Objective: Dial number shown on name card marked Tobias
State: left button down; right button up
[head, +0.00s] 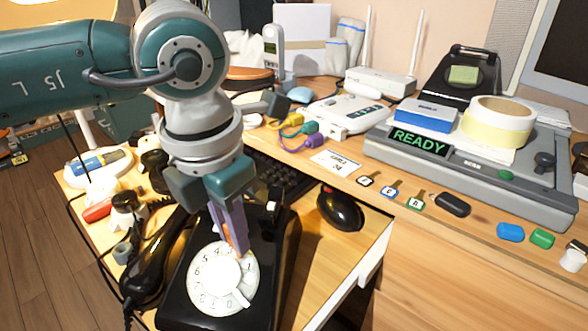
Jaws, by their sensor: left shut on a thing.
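The black rotary phone (284,240) sits at the desk's front left with its round white dial (205,298) facing up. Its black handset (150,270) lies off to the left of the body. My left gripper (238,248) points down with its tips at the dial's upper right edge, near the finger holes. It is shut on a small orange thing, mostly hidden between the purple fingers. Whether the tip is inside a hole, I cannot tell. A white card (335,163) with small writing lies on the desk; I cannot read the name Tobias on it. My right gripper is out of view.
A black mouse (340,209) and keyboard (275,178) lie right of and behind the phone. Several tagged keys lie near the grey scanner (470,160), which displays READY. A white router (380,84) stands behind. Clutter fills the desk's left side.

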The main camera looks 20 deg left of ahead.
pick_arm(q)
jog(key=shift+s+d+f, duration=0.1)
jog(key=shift+s+d, duration=0.05)
jog(key=shift+d, duration=0.15)
jog(key=shift+s+d+f, duration=0.15)
jog(key=shift+s+d, duration=0.2)
jog(key=shift+d, duration=0.15)
jog(key=shift+s, duration=0.1)
